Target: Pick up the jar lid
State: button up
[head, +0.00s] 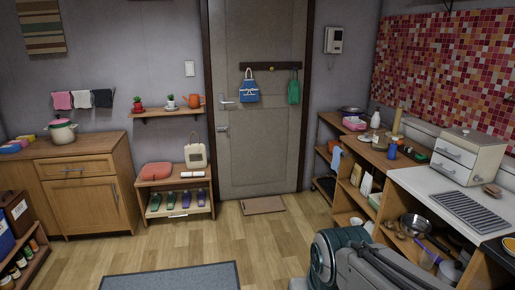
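I cannot pick out a jar lid for certain in the head view. Small round brownish things (390,225) lie beside a steel pan (415,224) on the right unit's lower shelf; they are too small to identify. A clear container (430,258) stands in front of them, partly hidden by my arm. My arm's grey and teal links fill the bottom right. My gripper's fingers do not show.
The right counter holds a white drawer box (468,156), a ridged drainer (468,210), a blue cup (392,152) and a white bottle (376,119). A low shoe bench (176,186) stands left of the door. The wooden floor (270,238) between is clear, with a grey mat (172,278) in front.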

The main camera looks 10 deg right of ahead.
aim_at(365, 137)
jog(key=z, duration=0.2)
jog(key=i, duration=1.6)
jog(key=z, duration=0.6)
jog(key=i, duration=2.45)
jog(key=z, duration=0.3)
